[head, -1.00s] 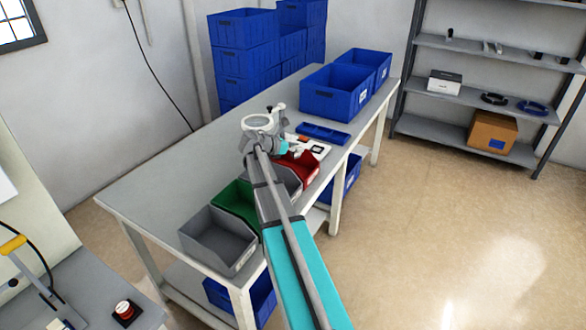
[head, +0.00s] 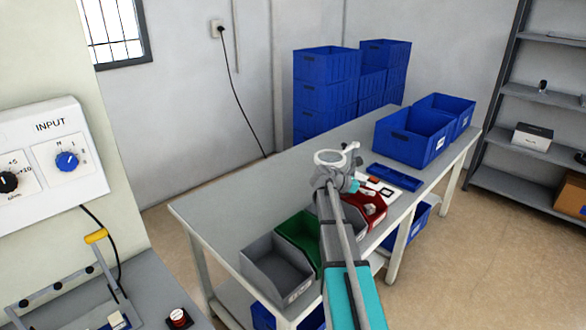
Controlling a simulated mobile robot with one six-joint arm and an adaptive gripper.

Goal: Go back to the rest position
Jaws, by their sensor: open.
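My arm reaches from the bottom of the head view over the front of the grey table (head: 235,200). My gripper (head: 354,186) is at the arm's far end, above the table near the red bin (head: 374,215). It is small here and partly hidden by the arm's wrist. It is open, and I see nothing held in it. The red bin has pale pieces in it.
A grey bin (head: 277,272) and a green bin (head: 298,238) stand along the table's front edge. A flat blue tray (head: 397,177) and large blue crates (head: 414,136) are farther back. A control box (head: 45,160) and side bench (head: 165,290) are at the left.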

